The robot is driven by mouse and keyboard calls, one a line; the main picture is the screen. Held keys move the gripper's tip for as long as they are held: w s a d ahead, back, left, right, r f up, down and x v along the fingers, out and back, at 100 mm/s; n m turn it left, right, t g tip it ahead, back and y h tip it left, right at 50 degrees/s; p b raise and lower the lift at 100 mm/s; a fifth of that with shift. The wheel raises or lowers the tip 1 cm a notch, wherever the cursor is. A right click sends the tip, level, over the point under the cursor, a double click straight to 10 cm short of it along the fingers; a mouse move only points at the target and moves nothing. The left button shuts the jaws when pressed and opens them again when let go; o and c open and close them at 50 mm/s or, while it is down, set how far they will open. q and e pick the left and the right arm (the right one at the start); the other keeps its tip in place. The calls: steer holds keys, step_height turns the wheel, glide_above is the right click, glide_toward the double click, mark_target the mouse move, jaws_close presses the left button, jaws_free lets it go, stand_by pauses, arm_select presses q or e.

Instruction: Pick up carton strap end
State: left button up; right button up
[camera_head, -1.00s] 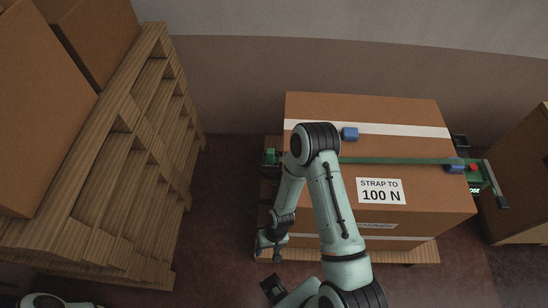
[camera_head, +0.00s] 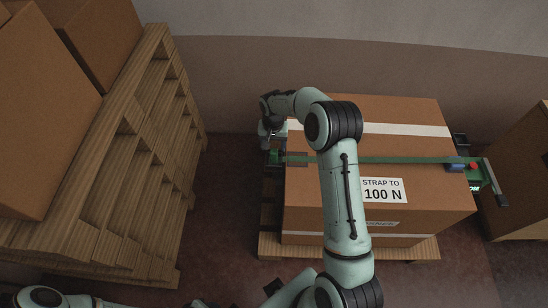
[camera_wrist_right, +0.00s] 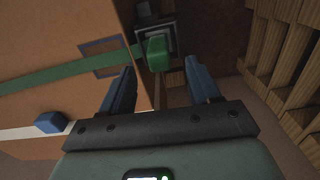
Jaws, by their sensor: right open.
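A large brown carton (camera_head: 410,112) stands on a pallet. A green strap (camera_head: 400,160) runs across its top and also shows in the wrist view (camera_wrist_right: 60,75). The strap end (camera_head: 273,157), a green block in the wrist view (camera_wrist_right: 158,52), sits just off the carton's left edge in front of a dark holder (camera_wrist_right: 155,22). My right gripper (camera_head: 271,140) is over that edge, open and empty. In the wrist view its fingers (camera_wrist_right: 161,72) lie either side of and short of the green block. My left gripper is out of view.
A green strapping tool (camera_head: 478,176) with a red button is at the carton's right. A blue block (camera_wrist_right: 50,122) sits on the carton's white band. A wooden rack (camera_head: 130,150) with boxes stands left, with bare floor (camera_head: 225,215) between.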

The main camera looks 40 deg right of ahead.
mark_target(274, 151)
step_height(274, 151, down, 7)
steer(key=shift+d+r+p, duration=0.1)
steer(key=shift+p, duration=0.25)
jaws_close()
steer(key=shift+r, duration=0.1)
